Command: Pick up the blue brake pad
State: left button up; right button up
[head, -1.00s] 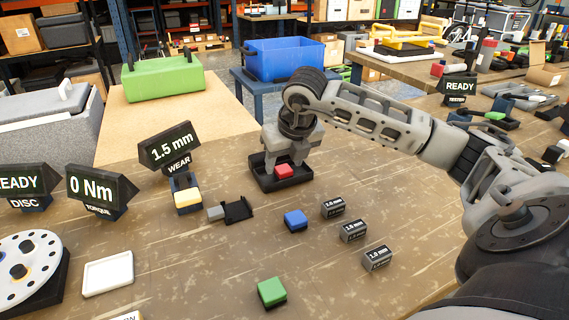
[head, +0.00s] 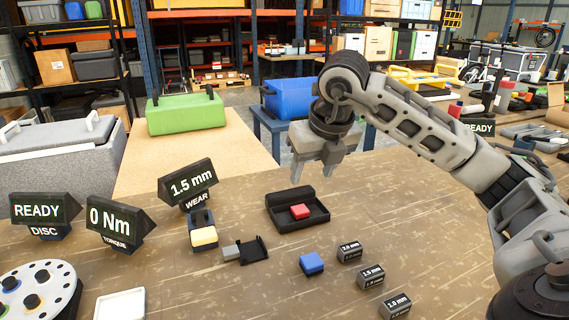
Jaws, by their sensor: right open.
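The blue brake pad (head: 311,263) lies on the brown workbench, left of the small grey labelled blocks. A red pad (head: 300,211) sits in a black tray (head: 284,228) farther back. My right gripper (head: 318,170) is open and empty, raised above and behind the black tray, with its fingers pointing down. It is apart from the blue pad, which is nearer to me. My left gripper is not in view.
Grey labelled blocks (head: 349,251) stand right of the blue pad. A wear gauge (head: 203,236) holds a yellow pad. A small black bracket (head: 252,250) lies nearby. Torque (head: 115,219) and disc (head: 40,212) displays stand left.

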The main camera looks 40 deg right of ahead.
aim_at(311, 264)
jog(key=k, duration=1)
